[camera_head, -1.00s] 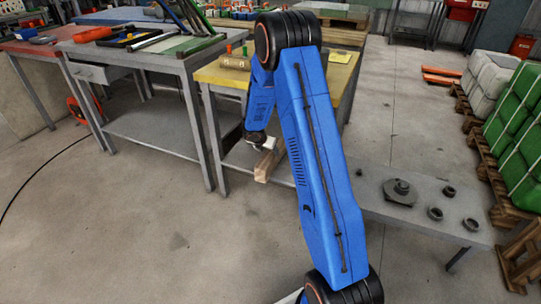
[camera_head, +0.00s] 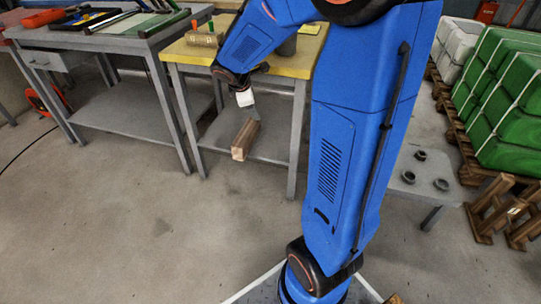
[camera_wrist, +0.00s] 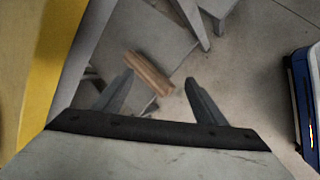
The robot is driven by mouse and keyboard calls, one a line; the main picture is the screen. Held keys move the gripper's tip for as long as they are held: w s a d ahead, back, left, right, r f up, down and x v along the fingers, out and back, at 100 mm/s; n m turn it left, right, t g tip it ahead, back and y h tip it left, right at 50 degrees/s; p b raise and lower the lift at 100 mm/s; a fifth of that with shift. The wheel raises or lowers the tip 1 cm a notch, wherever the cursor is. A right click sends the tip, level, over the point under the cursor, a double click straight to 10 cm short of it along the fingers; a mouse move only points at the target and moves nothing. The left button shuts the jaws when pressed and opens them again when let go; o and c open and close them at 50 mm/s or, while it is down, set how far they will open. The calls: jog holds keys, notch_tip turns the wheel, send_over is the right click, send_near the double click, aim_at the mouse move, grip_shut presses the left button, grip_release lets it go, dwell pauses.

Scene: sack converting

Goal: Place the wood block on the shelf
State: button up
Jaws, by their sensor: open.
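The wood block (camera_head: 243,141) is a brown bar on the grey lower shelf (camera_head: 275,146) of the yellow-topped table. Its near end reaches the shelf's front edge and seems to stick out past it. My gripper (camera_head: 254,112) is just above the block's far end, pointing down. In the wrist view the two fingers (camera_wrist: 159,77) are spread wide. The block (camera_wrist: 149,73) shows beyond and between the fingertips, lying at a slant, with nothing gripped. I cannot tell the exact gap between fingertips and block.
The yellow tabletop (camera_head: 185,53) is above the shelf, and its grey legs flank the block. A grey workbench (camera_head: 120,45) with tools stands at the left. A low grey table with dark rings (camera_head: 408,178) is behind my arm. Green sacks (camera_head: 500,90) are stacked on pallets at the right.

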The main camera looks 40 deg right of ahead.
jog(key=s+a+r+m+y, duration=0.1)
jog(key=s+a+m, duration=0.3)
jog(key=s, duration=0.6)
jog(key=s+a+r+m+y, duration=0.2)
jog(key=s+a+r+m, duration=0.1)
jog(key=s, duration=0.8)
jog(key=s+a+r+m+t+y, duration=0.1)
jog(key=s+a+r+m+y, duration=0.1)
jog(key=s+a+m, duration=0.4)
jog(key=s+a+r, duration=0.1)
jog(key=s, duration=0.3)
jog(key=shift+s+a, duration=0.15)
